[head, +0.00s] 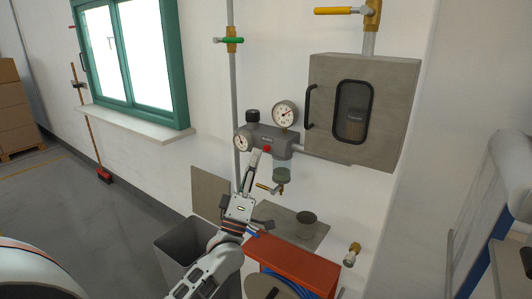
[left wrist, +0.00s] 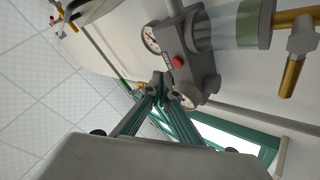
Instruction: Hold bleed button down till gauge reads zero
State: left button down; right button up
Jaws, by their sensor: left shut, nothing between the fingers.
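A grey regulator block (head: 278,136) on the wall pipe carries a small red button (head: 266,149) on its front, also visible in the left wrist view (left wrist: 178,62). A round white gauge (head: 284,113) stands above the block, its needle slanting to the upper right; its numbers are too small to read. A second gauge (head: 242,142) sits at the block's left end. My left gripper (head: 255,154) is shut and empty, its tips just left of the button. In the left wrist view the closed tips (left wrist: 160,84) appear beside the uncovered button; I cannot tell any contact.
A black knob (head: 252,115) tops the block; a clear bowl and brass drain valve (head: 280,187) hang below. A grey cabinet (head: 380,90) is at the right. A green-handled valve (head: 230,40) is above. A grey bin (head: 180,248) and red box (head: 300,262) stand below.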

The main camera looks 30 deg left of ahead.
pick_arm(q)
jog(key=shift+w, duration=0.6)
dwell(1.1)
jog(key=shift+w+d, duration=0.1)
jog(key=shift+w, duration=0.3)
jog(key=shift+w, duration=0.4)
dwell(2.1)
jog(key=shift+s, duration=0.15)
dwell(3.0)
jog(key=shift+s+p, duration=0.35)
jog(key=shift+s, duration=0.35)
